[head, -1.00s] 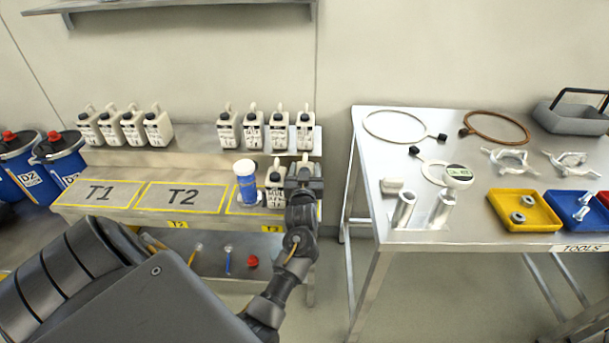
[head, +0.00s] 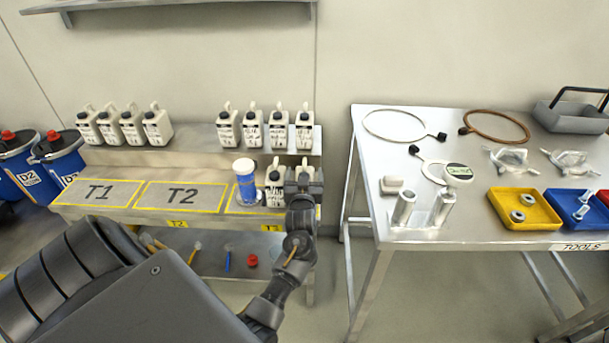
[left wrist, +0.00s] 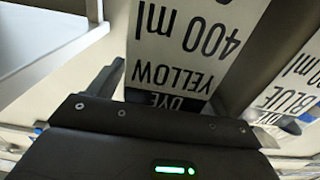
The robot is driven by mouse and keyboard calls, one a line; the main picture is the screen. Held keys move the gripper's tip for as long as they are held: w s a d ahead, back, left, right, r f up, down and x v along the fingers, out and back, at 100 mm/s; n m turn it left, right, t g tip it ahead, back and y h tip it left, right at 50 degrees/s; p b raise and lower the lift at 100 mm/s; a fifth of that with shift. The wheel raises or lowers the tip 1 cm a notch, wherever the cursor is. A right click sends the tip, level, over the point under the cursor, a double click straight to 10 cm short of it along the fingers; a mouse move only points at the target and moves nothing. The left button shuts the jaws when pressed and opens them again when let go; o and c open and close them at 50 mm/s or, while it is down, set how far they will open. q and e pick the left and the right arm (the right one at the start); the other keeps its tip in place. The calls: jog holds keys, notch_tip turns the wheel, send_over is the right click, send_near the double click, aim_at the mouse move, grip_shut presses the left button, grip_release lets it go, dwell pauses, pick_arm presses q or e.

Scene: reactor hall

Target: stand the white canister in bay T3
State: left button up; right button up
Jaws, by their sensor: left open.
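A white canister (head: 304,172) with a dark cap stands at the right end of the bench, behind my left gripper (head: 303,188). My left gripper is open. In the left wrist view, a white canister labelled DYE YELLOW 400 ml (left wrist: 185,40) is between its dark fingers; I cannot tell whether they touch it. Another canister, labelled BLUE (left wrist: 290,95), is beside it. Bay T3 (head: 232,208) is the yellow-outlined area at the bench's right end, its label partly hidden by my arm. My right gripper is not in view.
A blue and white cylinder (head: 245,182) and another white canister (head: 274,183) stand at bay T3. Several white canisters line the raised shelf (head: 190,137) behind. Bays T1 (head: 98,193) and T2 (head: 182,196) are empty. A tool table (head: 340,205) is at right.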

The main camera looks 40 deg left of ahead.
pick_arm(q)
jog(key=shift+r, duration=0.2)
jog(key=v, duration=0.7)
jog(key=shift+s+d, duration=0.2)
